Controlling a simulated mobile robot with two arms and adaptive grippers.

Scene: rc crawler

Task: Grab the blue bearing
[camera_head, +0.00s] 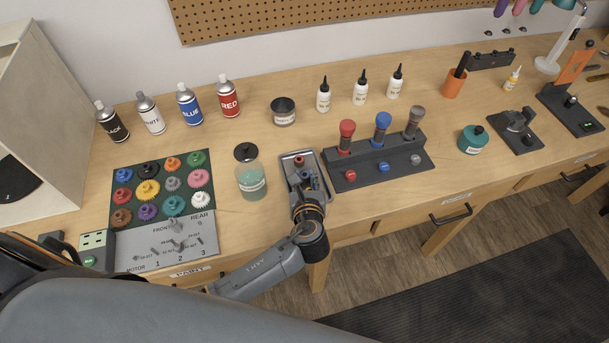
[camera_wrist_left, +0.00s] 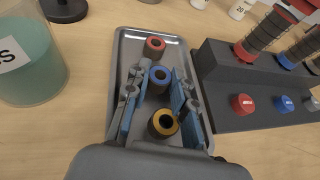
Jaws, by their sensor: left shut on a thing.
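The blue bearing (camera_wrist_left: 160,77) is a small dark ring with a blue top, in the middle of the grey metal tray (camera_wrist_left: 119,59). My left gripper (camera_wrist_left: 160,80) points down over the tray, its fingers on either side of the blue bearing and shut on it. A red bearing (camera_wrist_left: 154,46) stands just beyond it in the tray. A gold-topped bearing (camera_wrist_left: 163,123) stands nearer the palm, between the finger bases. In the head view my left gripper hides the near part of the tray (camera_head: 287,172). My right gripper is not in view.
A black block (camera_head: 352,178) with red, blue and grey tools stands right of the tray. A jar of green liquid (camera_head: 251,182) stands to its left. A gear board (camera_head: 128,213) lies further left. Spray cans and small bottles stand behind.

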